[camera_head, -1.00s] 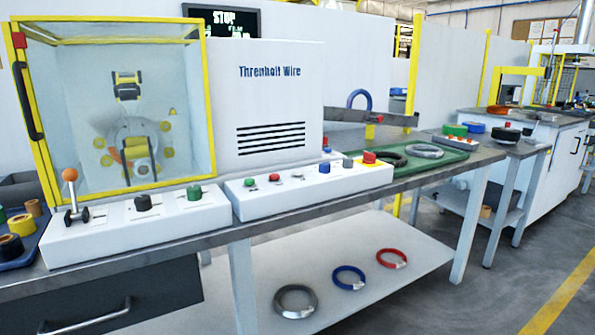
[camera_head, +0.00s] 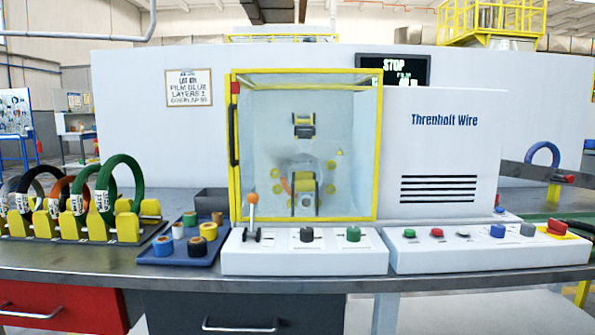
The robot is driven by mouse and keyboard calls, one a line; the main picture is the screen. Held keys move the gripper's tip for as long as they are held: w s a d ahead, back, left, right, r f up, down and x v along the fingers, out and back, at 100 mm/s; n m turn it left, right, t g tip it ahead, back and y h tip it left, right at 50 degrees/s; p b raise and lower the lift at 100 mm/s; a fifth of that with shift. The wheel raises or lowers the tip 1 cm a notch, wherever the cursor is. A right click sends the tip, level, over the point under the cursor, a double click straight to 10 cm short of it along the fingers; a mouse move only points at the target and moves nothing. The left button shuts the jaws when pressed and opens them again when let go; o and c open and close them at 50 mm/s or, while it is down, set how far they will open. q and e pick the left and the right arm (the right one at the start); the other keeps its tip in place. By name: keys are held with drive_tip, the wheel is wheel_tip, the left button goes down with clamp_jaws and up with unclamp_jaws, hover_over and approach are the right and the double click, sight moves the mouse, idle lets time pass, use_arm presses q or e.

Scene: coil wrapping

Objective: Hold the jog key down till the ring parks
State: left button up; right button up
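The wrapping machine (camera_head: 445,150), marked Threnholt Wire, stands at the middle of the bench. Behind its yellow-framed clear door (camera_head: 377,150), which looks shut, a pale ring (camera_head: 297,163) sits among yellow rollers, partly hidden. The right key panel (camera_head: 488,262) carries a green button (camera_head: 409,233), a red button (camera_head: 437,232), a small grey control (camera_head: 463,234), a blue button (camera_head: 497,231) and a grey button (camera_head: 527,229). Their labels are too small to read, so I cannot tell which is the jog key. Neither gripper is in view.
The left panel (camera_head: 305,264) has an orange-knobbed lever (camera_head: 252,210), a black knob (camera_head: 306,235) and a green knob (camera_head: 353,234). A red mushroom button (camera_head: 556,227) is at right. A blue tray (camera_head: 180,258) of tape rolls and a yellow coil rack (camera_head: 95,222) stand left.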

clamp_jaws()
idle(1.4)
